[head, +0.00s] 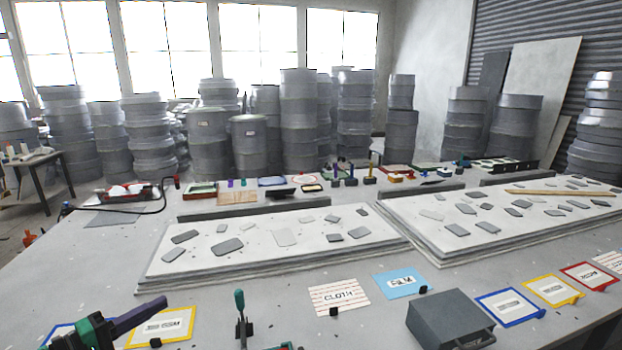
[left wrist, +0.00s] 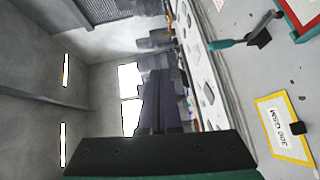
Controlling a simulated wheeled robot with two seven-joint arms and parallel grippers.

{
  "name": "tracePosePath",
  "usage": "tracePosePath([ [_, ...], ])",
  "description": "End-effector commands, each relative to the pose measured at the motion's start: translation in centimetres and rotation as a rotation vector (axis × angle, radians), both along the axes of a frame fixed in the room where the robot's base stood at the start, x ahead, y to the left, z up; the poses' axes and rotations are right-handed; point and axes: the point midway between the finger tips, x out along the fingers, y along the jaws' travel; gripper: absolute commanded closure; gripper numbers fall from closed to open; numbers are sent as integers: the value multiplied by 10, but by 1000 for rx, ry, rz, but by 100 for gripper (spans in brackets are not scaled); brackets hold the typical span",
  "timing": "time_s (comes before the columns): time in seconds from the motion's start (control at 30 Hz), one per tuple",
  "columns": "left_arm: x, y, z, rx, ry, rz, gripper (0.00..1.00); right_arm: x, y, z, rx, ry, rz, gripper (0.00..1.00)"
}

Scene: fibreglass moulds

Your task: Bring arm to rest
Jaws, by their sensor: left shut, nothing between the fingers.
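My left gripper (head: 152,312) is low at the left of the head view, above the table's front part. Its dark purple fingers are together with nothing between them, pointing right. In the left wrist view the shut fingers (left wrist: 165,105) stand in the middle, with free air around them. The yellow-framed card (head: 162,327) lies on the table just below and beside the gripper; it also shows in the left wrist view (left wrist: 283,128). My right gripper is not in view.
A teal-handled tool (head: 241,312) stands right of the left gripper. Two pale mould slabs (head: 160,272) (head: 430,255) with grey pieces lie beyond. Cloth (head: 338,296) and film (head: 402,284) cards and a grey box (head: 450,318) are along the front. Stacked drums (head: 298,110) stand behind.

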Motion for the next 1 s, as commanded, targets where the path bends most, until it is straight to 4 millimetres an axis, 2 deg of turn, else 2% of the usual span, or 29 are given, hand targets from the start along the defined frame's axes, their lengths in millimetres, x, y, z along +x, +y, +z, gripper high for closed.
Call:
tracePosePath([
  [0.17, -9, -20, -39, 153, 62, -39, 100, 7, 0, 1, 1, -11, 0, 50],
  [0.37, -34, -47, -101, 427, 158, -126, 100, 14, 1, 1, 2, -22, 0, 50],
  [0.5, -67, -68, -149, 682, 231, -233, 100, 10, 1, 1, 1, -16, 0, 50],
  [0.63, -104, -81, -183, 929, 287, -350, 100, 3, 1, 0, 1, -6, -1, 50],
  [0.8, -152, -90, -202, 1216, 339, -497, 100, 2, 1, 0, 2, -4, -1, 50],
  [1.0, -199, -90, -198, 1474, 393, -630, 100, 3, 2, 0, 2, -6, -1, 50],
])
